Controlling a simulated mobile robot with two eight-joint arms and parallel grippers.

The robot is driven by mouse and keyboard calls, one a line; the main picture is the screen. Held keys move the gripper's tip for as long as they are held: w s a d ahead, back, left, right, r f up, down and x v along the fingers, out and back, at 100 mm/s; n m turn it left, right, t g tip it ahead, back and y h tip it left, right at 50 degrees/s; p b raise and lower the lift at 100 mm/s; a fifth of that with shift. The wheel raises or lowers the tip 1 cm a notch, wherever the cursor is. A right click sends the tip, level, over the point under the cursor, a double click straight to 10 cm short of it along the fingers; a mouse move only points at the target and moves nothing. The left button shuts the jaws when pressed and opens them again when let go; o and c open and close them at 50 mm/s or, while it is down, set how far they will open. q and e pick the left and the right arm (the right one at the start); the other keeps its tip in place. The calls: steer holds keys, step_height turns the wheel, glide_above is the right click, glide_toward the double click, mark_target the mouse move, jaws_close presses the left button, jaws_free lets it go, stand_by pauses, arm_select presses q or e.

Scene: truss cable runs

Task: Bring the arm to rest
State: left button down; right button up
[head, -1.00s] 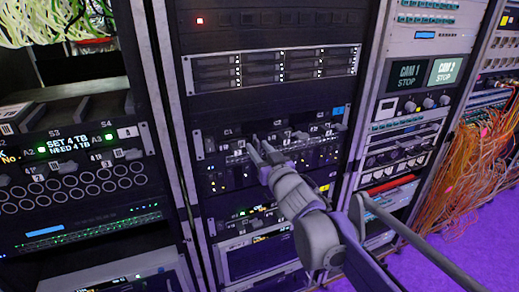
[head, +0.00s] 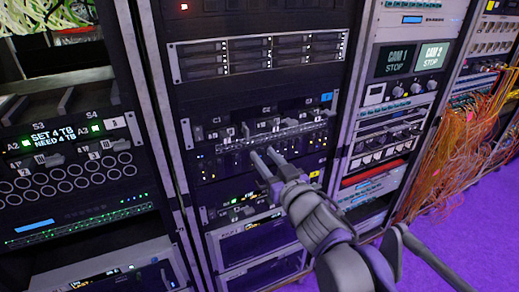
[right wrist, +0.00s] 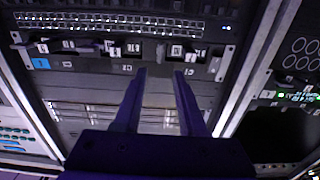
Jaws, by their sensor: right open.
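My right gripper (head: 262,156) is in front of the middle rack, just below a panel of labelled slots (head: 262,122). Its two fingers are apart and nothing shows between them. In the right wrist view the open fingers (right wrist: 158,75) point at the rack face, with the labelled row (right wrist: 125,47) beyond the tips. I see no contact with the panel, though the exact gap is hard to tell. My right arm comes in from the lower right of the head view. My left gripper is in neither current view.
A left rack carries a display (head: 50,137) reading "SET 4 TB NEED 4 TB". A right rack has two screens (head: 432,55) reading "CAM 1 STOP" and "CAM 2 STOP". Orange cables (head: 440,165) hang at the far right. Purple floor (head: 470,235) is open at the lower right.

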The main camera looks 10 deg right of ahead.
steer(key=shift+s, duration=0.25)
steer(key=shift+d, duration=0.1)
